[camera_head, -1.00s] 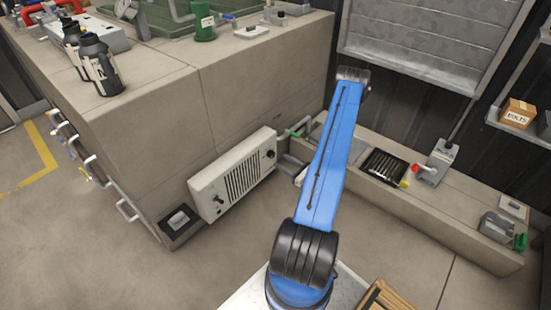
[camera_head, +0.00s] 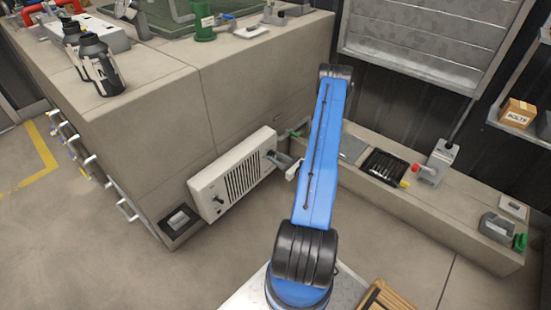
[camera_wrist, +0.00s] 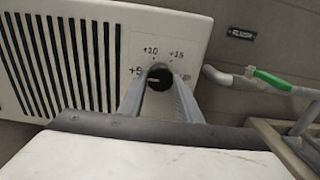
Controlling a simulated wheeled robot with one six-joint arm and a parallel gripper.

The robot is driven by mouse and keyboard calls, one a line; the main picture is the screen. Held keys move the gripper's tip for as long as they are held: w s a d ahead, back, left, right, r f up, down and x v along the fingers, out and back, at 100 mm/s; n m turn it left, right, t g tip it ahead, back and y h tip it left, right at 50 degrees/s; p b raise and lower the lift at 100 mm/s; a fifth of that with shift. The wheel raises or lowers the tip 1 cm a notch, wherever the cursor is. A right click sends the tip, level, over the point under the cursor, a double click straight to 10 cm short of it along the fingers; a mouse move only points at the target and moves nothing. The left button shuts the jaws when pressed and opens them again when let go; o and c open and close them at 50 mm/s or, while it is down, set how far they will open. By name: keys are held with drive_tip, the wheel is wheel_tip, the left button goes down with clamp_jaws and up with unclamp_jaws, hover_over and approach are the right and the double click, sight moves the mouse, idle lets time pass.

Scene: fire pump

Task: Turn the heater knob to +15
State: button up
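The white heater (camera_head: 208,190) with a dark slotted grille is mounted low on the concrete block; its front also fills the upper left of the wrist view (camera_wrist: 112,30). Its round black knob (camera_wrist: 159,75) shows in the wrist view, below the printed labels +10 and +15, with +5 at its left. A pale mark on the knob points left, roughly toward +5. My gripper (camera_wrist: 161,80) has one grey finger on each side of the knob, with a gap between them; I cannot tell whether they touch it. In the head view my gripper (camera_head: 281,161) covers the knob.
A pipe with a green-handled valve (camera_wrist: 272,80) lies just right of the heater. The floor before the heater is clear.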

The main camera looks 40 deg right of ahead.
drive_tip(key=shift+m, duration=0.4)
drive_tip(key=m, duration=0.5)
drive_tip(key=shift+a+m, duration=0.1)
drive_tip(key=shift+m, duration=0.2)
drive_tip(key=m, duration=1.2)
drive_tip(key=shift+m, duration=0.4)
drive_tip(key=shift+r+m, duration=0.1)
drive_tip(key=shift+m, duration=2.1)
drive_tip(key=o, duration=1)
drive_tip(key=shift+o, duration=0.2)
drive_tip(key=shift+s, duration=0.2)
